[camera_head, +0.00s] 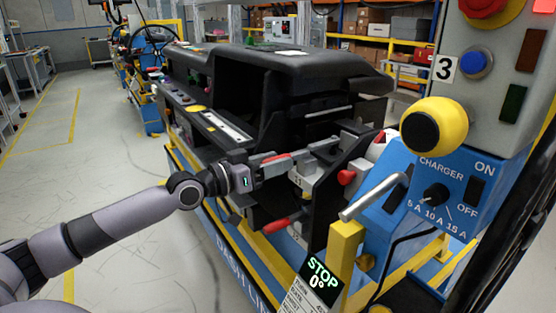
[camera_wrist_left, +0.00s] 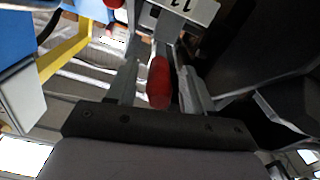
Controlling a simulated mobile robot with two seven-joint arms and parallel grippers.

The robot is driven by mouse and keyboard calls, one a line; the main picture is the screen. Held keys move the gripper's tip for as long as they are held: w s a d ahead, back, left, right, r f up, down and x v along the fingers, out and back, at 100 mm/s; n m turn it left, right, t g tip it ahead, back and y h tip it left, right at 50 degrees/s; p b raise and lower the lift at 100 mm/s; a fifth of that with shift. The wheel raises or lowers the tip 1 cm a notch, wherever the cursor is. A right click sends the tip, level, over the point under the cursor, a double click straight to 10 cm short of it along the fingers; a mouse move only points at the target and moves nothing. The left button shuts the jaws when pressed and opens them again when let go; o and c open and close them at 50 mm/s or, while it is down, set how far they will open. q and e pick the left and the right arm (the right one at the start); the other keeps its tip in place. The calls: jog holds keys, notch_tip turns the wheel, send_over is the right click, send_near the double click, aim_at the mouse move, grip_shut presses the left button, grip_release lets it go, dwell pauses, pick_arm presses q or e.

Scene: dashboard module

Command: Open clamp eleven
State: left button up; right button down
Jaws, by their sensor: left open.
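Clamp eleven shows in the left wrist view as a grey metal clamp with a white label plate (camera_wrist_left: 190,8) marked 11 and a red handle grip (camera_wrist_left: 158,82). My left gripper (camera_wrist_left: 159,84) is open, with one grey finger on each side of the red grip. A gap shows beside the grip, so the fingers do not look closed on it. In the head view my left gripper (camera_head: 285,163) reaches in from the left to the front of the dashboard module; the white label plate (camera_head: 298,181) is just below its fingers, which partly hide the clamp. My right gripper is not in view.
The black dashboard (camera_head: 300,62) stands behind the gripper. Another red handle (camera_head: 277,226) lies below it. To the right are a red knob (camera_head: 346,177), a bent grey bar (camera_head: 374,197), the blue charger box (camera_head: 440,190) and a yellow-black knob (camera_head: 434,125). Open floor lies left.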

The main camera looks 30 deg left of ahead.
pick_arm(q)
jog(key=shift+w+d, duration=0.25)
jog(key=shift+w, duration=0.35)
grip_shut()
